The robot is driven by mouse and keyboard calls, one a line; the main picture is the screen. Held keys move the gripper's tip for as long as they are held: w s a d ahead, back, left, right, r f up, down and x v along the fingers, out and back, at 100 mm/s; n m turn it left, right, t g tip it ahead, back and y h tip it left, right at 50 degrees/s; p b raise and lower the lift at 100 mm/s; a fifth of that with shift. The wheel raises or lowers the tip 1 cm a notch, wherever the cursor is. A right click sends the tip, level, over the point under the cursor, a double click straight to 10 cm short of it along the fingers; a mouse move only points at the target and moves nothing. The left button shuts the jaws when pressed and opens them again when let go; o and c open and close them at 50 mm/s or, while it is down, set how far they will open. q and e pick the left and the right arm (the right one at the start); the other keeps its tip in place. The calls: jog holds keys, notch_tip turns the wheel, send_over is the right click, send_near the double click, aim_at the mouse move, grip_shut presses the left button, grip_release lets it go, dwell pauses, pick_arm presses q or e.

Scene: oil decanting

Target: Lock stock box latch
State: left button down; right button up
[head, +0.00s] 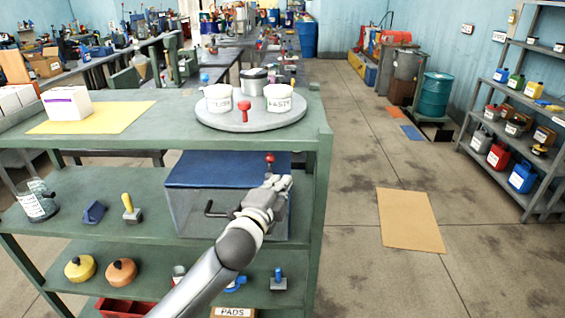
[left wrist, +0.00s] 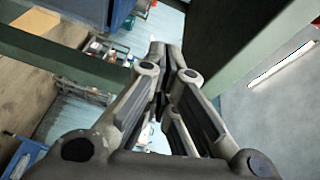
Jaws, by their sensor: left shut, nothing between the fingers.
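The stock box (head: 185,213) is a grey box with a dark blue lid (head: 215,167), standing on the middle shelf of the green rack. The lid looks closed. A small red knob (head: 269,159) shows at the lid's right part, and a black bent handle (head: 213,211) is on the front. My left gripper (head: 284,182) is in front of the box's right end, just below the red knob; I cannot tell whether it touches. In the left wrist view its fingers (left wrist: 167,52) are shut and empty. Which part is the latch is unclear, as my arm hides some of the front.
The rack's right post (head: 320,190) stands close to the right of my gripper. The rack's top (head: 150,125) lies above the box and carries a round tray (head: 250,124) with white tubs. Other small items stand on the shelves. The floor right of the rack is mostly clear.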

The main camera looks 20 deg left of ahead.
aim_at(270, 164)
pick_arm(q)
jog(key=w+p, duration=0.1)
jog(key=w, duration=0.2)
jog(key=w+a+p, duration=0.1)
jog(key=w, duration=0.3)
jog(key=w+a+f+p, duration=0.1)
jog(key=w, duration=0.3)
jog(key=shift+p, duration=0.3)
jog(key=shift+a+f, duration=0.15)
jog(key=shift+a, duration=0.6)
jog(key=shift+w+d, duration=0.1)
